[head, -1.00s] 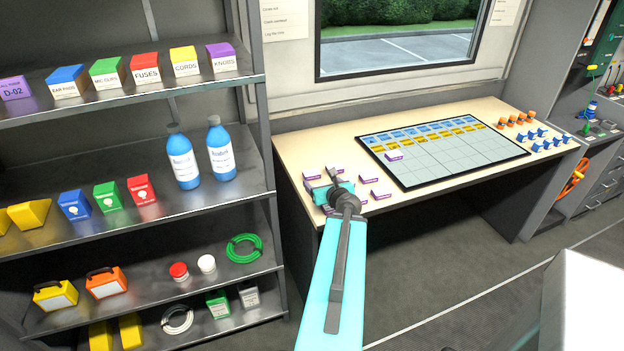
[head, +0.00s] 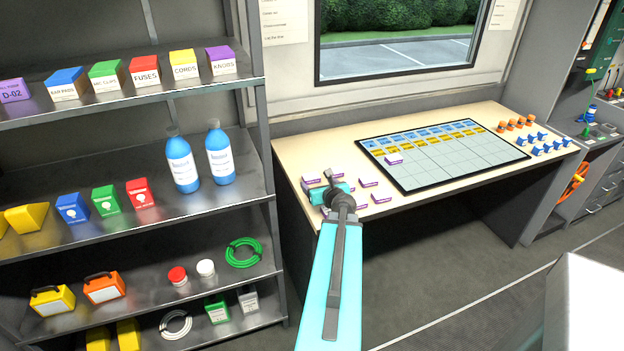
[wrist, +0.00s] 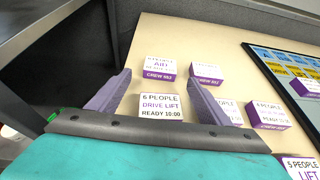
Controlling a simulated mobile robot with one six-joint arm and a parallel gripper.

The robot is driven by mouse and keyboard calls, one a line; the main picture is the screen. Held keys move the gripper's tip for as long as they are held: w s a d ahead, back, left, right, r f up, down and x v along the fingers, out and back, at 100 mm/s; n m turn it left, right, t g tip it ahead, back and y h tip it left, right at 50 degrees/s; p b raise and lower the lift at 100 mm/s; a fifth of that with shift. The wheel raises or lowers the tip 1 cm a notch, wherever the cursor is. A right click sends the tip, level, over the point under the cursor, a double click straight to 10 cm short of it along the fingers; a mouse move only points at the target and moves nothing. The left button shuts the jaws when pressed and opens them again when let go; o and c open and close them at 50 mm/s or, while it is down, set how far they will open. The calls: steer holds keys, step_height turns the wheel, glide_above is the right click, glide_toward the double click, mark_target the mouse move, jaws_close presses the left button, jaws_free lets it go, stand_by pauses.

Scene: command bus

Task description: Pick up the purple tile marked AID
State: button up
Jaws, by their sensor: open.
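The AID tile (wrist: 158,70), white on top with a purple front edge reading CREW, lies on the table in the wrist view. My gripper (wrist: 157,80) is open, its two purple-grey fingers spread to either side, with the AID tile just ahead, between the fingertip directions. Nothing is held. A DRIVE LIFT tile (wrist: 160,105) lies nearer, between the fingers and partly hidden by the gripper's dark bar. In the head view my gripper (head: 326,187) is over the table's left end among small purple tiles, whose lettering is too small to read.
More purple-edged tiles (wrist: 268,115) lie to the right. A dark-framed board (head: 440,165) with blue and yellow cards, and one purple tile (head: 394,159), covers the table's middle. Shelves (head: 140,225) stand left of the table (head: 290,150). Orange and blue pieces sit at its right end.

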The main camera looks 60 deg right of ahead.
mark_target(313, 179)
steer(key=shift+w+d, duration=0.1)
steer(key=shift+p+x, duration=0.7)
steer(key=shift+x, duration=1.75)
steer(key=c, duration=1.1)
steer(key=shift+r, duration=0.1)
steer(key=shift+c, duration=0.2)
steer(key=shift+r, duration=1.35)
steer(key=shift+s+r, duration=0.25)
steer(key=shift+r, duration=0.05)
steer(key=s+d+b, duration=0.1)
steer(key=s, duration=0.4)
steer(key=s+d+r+b, duration=0.1)
steer(key=s, duration=0.4)
steer(key=s+d+b, duration=0.1)
steer(key=s, duration=0.4)
steer(key=shift+s+d+r+b, duration=0.1)
steer(key=shift+d+r+b, duration=0.1)
steer(key=shift+b, duration=0.1)
